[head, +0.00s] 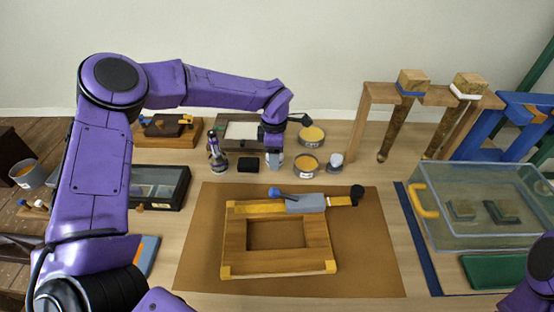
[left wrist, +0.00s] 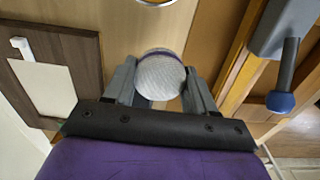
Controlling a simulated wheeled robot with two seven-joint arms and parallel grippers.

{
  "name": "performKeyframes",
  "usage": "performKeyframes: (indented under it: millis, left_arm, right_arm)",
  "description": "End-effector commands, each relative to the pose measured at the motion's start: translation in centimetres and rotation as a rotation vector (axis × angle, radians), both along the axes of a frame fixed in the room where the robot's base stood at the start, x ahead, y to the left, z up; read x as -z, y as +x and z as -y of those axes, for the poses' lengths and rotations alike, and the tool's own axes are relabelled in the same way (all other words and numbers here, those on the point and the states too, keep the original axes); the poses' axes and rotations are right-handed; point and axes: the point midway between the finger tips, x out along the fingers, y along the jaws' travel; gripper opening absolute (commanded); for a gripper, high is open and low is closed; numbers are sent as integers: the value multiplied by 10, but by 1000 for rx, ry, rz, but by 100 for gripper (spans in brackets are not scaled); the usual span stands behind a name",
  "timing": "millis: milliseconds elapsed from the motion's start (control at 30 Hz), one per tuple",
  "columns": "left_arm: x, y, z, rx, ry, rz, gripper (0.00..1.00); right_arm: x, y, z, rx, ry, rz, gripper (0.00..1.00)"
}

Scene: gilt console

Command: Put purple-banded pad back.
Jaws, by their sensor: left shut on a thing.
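My left gripper (head: 274,160) is over the back of the table, pointing down, behind the brown mat. In the left wrist view its two fingers (left wrist: 160,85) are shut on the purple-banded pad (left wrist: 160,74). The pad shows there as a round, pale, textured face with a thin purple band at its upper edge. In the head view the pad is mostly hidden by the gripper, and I cannot tell whether it touches the table. My right gripper is out of view; only a bit of my right arm shows at the lower right corner.
Tins of gold stuff (head: 306,165) and a white-topped pad (head: 336,160) stand right of the gripper. A black block (head: 248,165) and a dark bottle (head: 217,155) stand left. A gilt frame (head: 235,245) lies on the brown mat (head: 365,250). A wooden rack (head: 375,92) stands right.

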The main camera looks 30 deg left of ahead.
Motion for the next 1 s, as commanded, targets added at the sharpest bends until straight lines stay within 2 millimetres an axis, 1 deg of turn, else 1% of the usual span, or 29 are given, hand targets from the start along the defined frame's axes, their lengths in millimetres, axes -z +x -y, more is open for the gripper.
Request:
performKeyframes:
  millis: [33,100,267,300,400,467,667,800,833,900,1000]
  left_arm:
    - [6,5,-1,0,3,-1,31]
    - [13,12,-2,0,0,-1,31]
    - [24,20,-3,3,1,0,31]
    - [29,22,-4,2,1,-2,31]
    - [47,21,-3,4,1,-3,31]
    - [54,21,-3,3,0,-1,31]
    - [56,21,-4,2,0,1,31]
    - [61,21,-4,2,0,1,31]
    - [60,21,-4,2,0,1,62]
    - [59,21,-4,2,0,1,81]
    - [59,21,-4,2,0,1,81]
  right_arm:
    - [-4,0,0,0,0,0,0]
    - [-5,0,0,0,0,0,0]
    - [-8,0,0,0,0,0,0]
    - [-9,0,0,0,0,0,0]
    - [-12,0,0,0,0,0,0]
    - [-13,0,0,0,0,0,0]
    - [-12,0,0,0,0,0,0]
    - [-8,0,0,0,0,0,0]
    - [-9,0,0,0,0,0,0]
    - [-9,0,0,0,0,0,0]
    - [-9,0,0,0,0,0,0]
